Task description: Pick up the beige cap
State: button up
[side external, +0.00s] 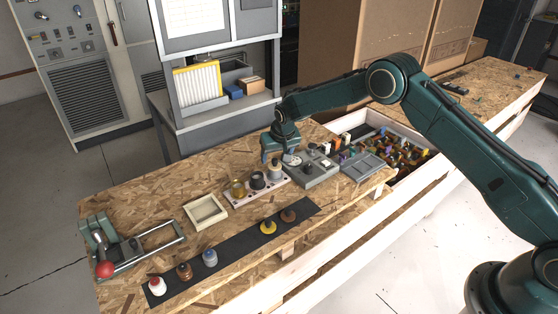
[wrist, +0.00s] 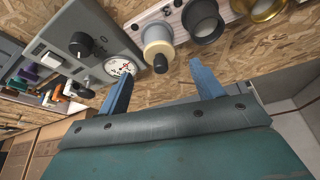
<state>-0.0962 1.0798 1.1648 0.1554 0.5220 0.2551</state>
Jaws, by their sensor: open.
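The beige cap (wrist: 158,38), a cream ring with a dark knob, sits at the end of a pale rack (wrist: 177,12) in the wrist view. In the side external view the beige cap (side external: 275,170) is just below my gripper (side external: 276,157). My gripper (wrist: 160,68) is open and empty in the wrist view. The cap lies ahead of the gap between the two blue fingers, and its knob points toward that gap. I cannot tell whether a finger touches anything.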

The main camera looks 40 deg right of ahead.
aim_at(275, 159)
jog(key=shift+x, duration=1.95)
jog(key=shift+c, duration=0.5)
jog(key=c, duration=1)
